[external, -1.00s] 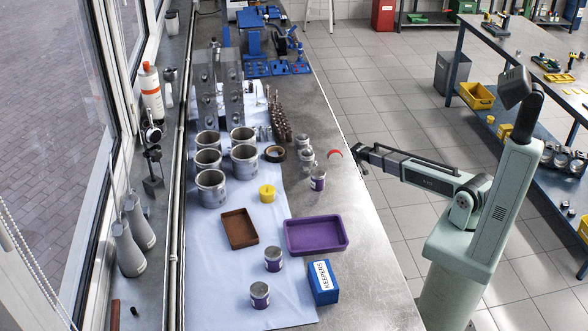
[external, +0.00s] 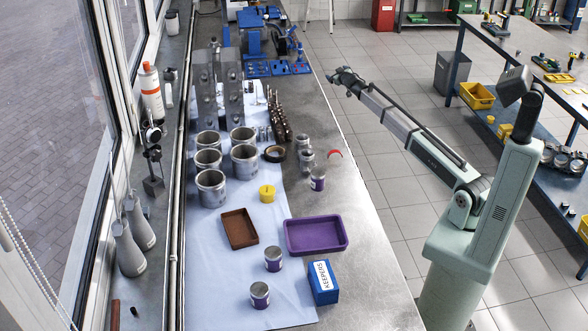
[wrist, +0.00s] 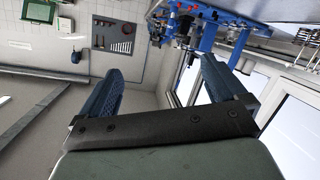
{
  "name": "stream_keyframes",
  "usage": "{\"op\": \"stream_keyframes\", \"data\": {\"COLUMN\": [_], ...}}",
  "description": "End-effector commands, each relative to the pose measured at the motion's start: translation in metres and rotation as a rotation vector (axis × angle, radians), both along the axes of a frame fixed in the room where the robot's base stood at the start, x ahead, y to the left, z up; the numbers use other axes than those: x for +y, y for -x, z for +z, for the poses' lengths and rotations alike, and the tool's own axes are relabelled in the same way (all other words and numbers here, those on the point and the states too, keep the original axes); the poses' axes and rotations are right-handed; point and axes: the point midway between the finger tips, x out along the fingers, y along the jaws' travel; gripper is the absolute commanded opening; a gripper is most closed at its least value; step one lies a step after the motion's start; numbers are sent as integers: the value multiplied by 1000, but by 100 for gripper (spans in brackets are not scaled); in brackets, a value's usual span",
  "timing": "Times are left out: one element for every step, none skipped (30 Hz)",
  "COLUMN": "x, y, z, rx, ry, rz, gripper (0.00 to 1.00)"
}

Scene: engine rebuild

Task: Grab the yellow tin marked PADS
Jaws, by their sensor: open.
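A small yellow round piece (external: 267,192) stands on the light blue cloth, right of the large metal cylinders. No PADS lettering is readable on it or anywhere else. My gripper (external: 340,76) is in the air near the bench's right edge, far up the picture from the yellow piece. In the wrist view, the two fingers of my gripper (wrist: 161,66) are wide apart with nothing between them. The yellow piece does not show in the wrist view.
A blue KEEPERS box (external: 323,283), a purple tray (external: 317,237) and a brown tray (external: 240,230) are nearer the camera. Large metal cylinders (external: 211,188) crowd left of the yellow piece. A yellow bin (external: 477,95) sits on the right-hand bench's shelf.

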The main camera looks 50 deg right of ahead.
Motion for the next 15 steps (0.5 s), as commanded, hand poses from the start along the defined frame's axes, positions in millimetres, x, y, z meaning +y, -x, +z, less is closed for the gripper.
{"op": "stream_keyframes", "data": {"x": [15,26,39,50,61,78,90,104,123,140,156,179,197,214,238], "y": [-12,-17,-22,-26,-30,-34,-37,-41,-44,-47,-49,-52,-54,-55,-56], "z": [16,22,26,27,28,29,29,28,27,25,23,20,18,16,14], "rx": [-1,7,20,32,47,69,86,106,136,160,188,224,251,280,317], "ry": [4,2,-1,-6,-9,-18,-24,-31,-41,-49,-57,-67,-76,-82,-92], "rz": [12,18,25,30,36,46,53,62,75,87,99,117,132,147,169], "gripper": [98,98,98,98,98,98,98,98,98,98,98,98,98,98,98]}}
